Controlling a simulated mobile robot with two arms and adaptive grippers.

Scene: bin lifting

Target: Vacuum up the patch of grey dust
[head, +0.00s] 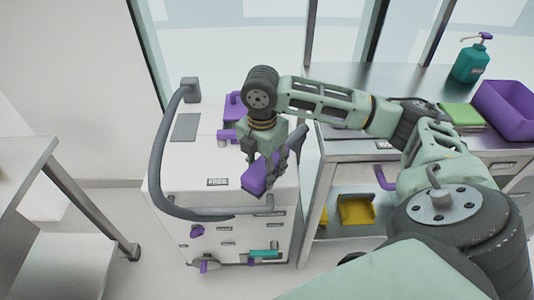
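My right gripper (272,165) reaches in from the right and hangs over the front right part of a white cart-like unit (232,160). A purple handle-like piece (257,177) sits between its fingers, with a dark grey strip along its left side. The fingers partly hide it. A thick grey hose or tube (160,140) runs from a block at the unit's back left, bends down and along the front edge, and ends near the purple piece. Whether they join is hard to tell. No patch of grey dust is visible. My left gripper is not in view.
A steel counter stands at the right, with a teal pump bottle (470,62), a green stack (462,114) and a purple bin (506,108). A yellow tray (356,210) is on its lower shelf. A metal table (22,170) stands left. Pale floor shows between table and unit.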

